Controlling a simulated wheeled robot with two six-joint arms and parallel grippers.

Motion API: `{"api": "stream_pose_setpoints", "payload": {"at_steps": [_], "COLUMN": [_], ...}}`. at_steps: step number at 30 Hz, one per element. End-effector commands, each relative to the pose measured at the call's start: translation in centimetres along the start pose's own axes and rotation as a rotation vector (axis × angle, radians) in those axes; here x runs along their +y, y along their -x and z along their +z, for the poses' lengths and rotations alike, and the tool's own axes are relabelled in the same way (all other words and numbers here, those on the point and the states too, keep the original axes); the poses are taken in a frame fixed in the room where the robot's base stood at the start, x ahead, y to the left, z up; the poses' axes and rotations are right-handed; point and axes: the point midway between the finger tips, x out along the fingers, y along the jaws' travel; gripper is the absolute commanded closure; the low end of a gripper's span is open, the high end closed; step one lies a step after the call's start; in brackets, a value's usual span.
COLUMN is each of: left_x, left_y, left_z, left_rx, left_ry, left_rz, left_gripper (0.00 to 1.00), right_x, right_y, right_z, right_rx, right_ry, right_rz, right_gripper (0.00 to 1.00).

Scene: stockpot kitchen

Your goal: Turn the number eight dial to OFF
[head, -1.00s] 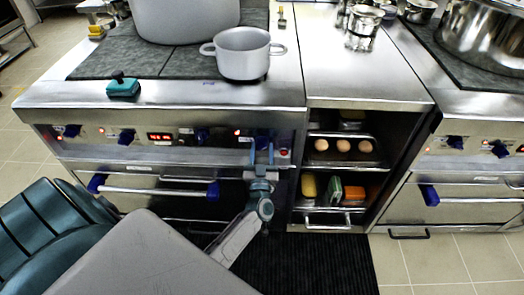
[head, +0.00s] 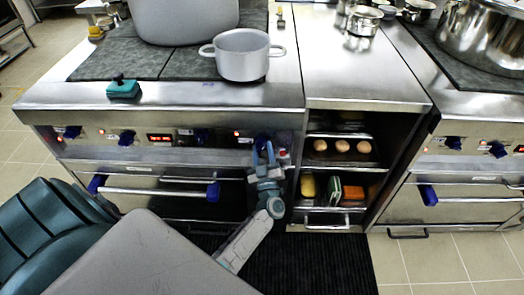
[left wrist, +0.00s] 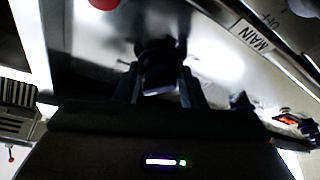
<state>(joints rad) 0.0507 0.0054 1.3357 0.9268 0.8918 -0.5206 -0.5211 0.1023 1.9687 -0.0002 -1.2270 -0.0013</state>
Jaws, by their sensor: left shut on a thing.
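My left gripper (head: 263,150) is at the right end of the left stove's front panel, its fingers shut around a dark blue dial (head: 262,138). In the left wrist view the dial (left wrist: 158,58) sits as a dark shape between the two fingers. The fingers cover much of it, so its number and pointer cannot be read. Other blue dials (head: 127,138) and (head: 201,136) are along the same panel. My right gripper is not in view.
A red button (head: 283,153) is just right of the gripper. An oven handle (head: 150,191) runs below the panel. A grey pot (head: 242,55) and a teal sponge (head: 123,89) are on the stove top. Open shelves with eggs (head: 342,147) stand to the right.

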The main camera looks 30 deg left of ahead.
Motion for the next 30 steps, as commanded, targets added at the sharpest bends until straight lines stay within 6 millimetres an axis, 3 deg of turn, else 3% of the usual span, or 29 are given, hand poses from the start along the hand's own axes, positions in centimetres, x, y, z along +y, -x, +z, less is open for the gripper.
{"api": "stream_pose_setpoints", "payload": {"at_steps": [15,30], "left_x": [0.5,0.5], "left_y": [0.0,0.0], "left_z": [-0.1,-0.1], "left_rx": [-0.002,-0.002], "left_ry": [0.379,0.498], "left_rz": [-0.158,-0.207], "left_gripper": [0.86,0.86], "right_x": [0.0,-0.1], "right_y": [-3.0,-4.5], "right_z": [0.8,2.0], "right_rx": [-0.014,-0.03], "right_ry": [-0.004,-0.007], "right_rz": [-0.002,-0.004], "right_gripper": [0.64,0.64]}}
